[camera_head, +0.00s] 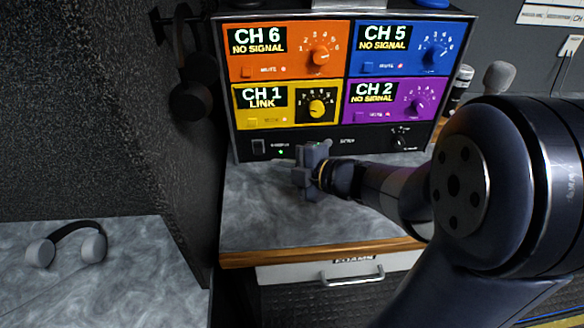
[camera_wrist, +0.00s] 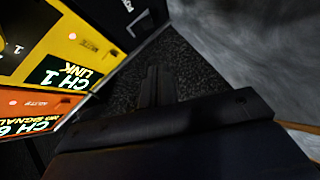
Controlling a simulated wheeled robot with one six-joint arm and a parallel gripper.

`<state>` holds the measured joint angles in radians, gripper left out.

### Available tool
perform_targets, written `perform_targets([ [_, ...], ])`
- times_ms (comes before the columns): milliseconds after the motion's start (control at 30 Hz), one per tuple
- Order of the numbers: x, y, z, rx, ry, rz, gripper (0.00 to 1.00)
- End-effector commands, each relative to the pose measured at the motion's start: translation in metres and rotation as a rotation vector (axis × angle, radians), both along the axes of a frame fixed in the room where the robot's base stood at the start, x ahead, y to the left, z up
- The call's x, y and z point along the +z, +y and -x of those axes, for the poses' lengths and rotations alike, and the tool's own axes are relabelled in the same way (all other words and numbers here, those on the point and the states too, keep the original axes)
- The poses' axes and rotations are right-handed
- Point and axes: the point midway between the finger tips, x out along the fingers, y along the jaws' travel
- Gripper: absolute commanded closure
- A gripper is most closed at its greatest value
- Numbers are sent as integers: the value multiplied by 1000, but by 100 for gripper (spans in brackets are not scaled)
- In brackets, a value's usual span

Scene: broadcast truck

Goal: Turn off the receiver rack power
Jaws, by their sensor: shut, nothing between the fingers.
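The receiver rack (camera_head: 342,88) stands at the back of the counter, with several coloured channel panels showing CH 6, CH 5, CH 1 and CH 2. Its black bottom strip has a small dark switch (camera_head: 258,147) at the left end, with a lit green light (camera_head: 281,151) beside it. My gripper (camera_head: 280,162) is low in front of this strip, to the right of the switch, fingers pointing left. It is shut and empty. In the wrist view, the shut fingers (camera_wrist: 160,78) lie beside the tilted rack (camera_wrist: 87,42). Contact with the switch is not visible.
The grey counter (camera_head: 270,215) below is clear, with a wooden front edge and a drawer (camera_head: 340,275) under it. Headphones (camera_head: 70,243) lie on the left surface; another dark pair (camera_head: 190,98) hangs on the wall. Microphones (camera_head: 498,77) stand right of the rack.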

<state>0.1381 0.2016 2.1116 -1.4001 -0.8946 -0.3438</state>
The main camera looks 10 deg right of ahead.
Motion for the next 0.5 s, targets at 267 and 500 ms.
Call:
perform_targets([
  [267,-21,40,-36,5,1,1,100],
  [500,-32,36,-62,-1,1,0,100],
])
